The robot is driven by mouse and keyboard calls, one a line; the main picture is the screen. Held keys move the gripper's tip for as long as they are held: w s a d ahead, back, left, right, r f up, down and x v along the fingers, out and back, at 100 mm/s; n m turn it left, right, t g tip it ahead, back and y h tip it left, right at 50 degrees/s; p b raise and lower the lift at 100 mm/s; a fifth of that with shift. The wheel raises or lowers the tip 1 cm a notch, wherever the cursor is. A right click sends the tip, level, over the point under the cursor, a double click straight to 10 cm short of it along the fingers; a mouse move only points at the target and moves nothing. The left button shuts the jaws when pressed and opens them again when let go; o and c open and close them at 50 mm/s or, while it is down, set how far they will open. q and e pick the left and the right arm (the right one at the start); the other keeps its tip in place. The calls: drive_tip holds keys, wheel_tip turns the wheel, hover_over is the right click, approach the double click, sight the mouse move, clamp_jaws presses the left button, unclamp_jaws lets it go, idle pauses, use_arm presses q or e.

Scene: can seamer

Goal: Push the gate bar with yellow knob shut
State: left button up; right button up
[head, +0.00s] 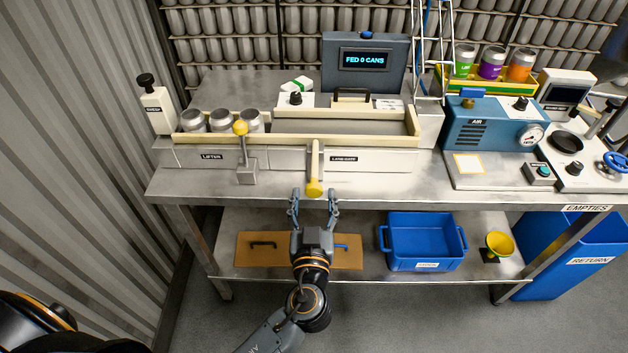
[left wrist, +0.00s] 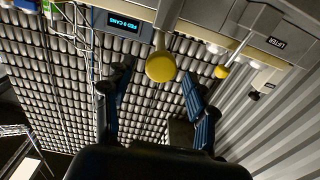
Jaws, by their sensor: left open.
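The gate bar (head: 316,156) is a cream bar that sticks out toward the front from the lane beside a black label. Its yellow knob (head: 314,188) is at the near end, over the table's front edge. My left gripper (head: 313,196) is open, with one finger on each side of the knob in the picture; contact cannot be told. In the left wrist view the yellow knob (left wrist: 160,67) shows just beyond and between the spread fingers (left wrist: 154,82), with the bar (left wrist: 168,16) behind it. My right gripper is not in view.
A lifter lever with another yellow knob (head: 240,128) stands left of the bar. Several grey cans (head: 222,120) sit in the lane. A screen (head: 365,60) reads "FED 0 CANS". Below are a blue bin (head: 426,262) and a brown board (head: 258,257) on the lower shelf.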

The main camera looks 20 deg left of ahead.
sight(314, 193)
use_arm(q)
drive_tip(key=shift+p+x, duration=0.35)
drive_tip(key=shift+x, duration=1.15)
drive_tip(key=shift+c, duration=0.2)
clamp_jaws()
